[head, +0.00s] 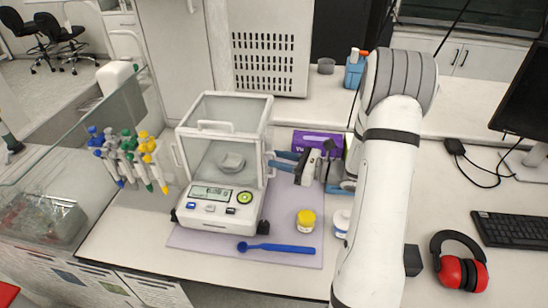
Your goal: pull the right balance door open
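The analytical balance (223,163) stands left of centre in the head view, a white-framed glass box with a display and a green round button in front. A small round pan (231,162) shows inside. Its right door (266,150) is seen nearly edge-on and looks closed. My gripper (274,160) reaches in from the right at this door, with two blue fingers pointing left. The fingers look apart, their tips close to the door's edge. Whether they touch the door or its handle is too small to tell.
A yellow-lidded jar (306,220), a white jar (341,222) and a blue spatula (276,248) are in front of my gripper. A purple box (312,140) stands behind it. A pipette rack (130,158) is left of the balance. Red earmuffs (459,263) lie far right.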

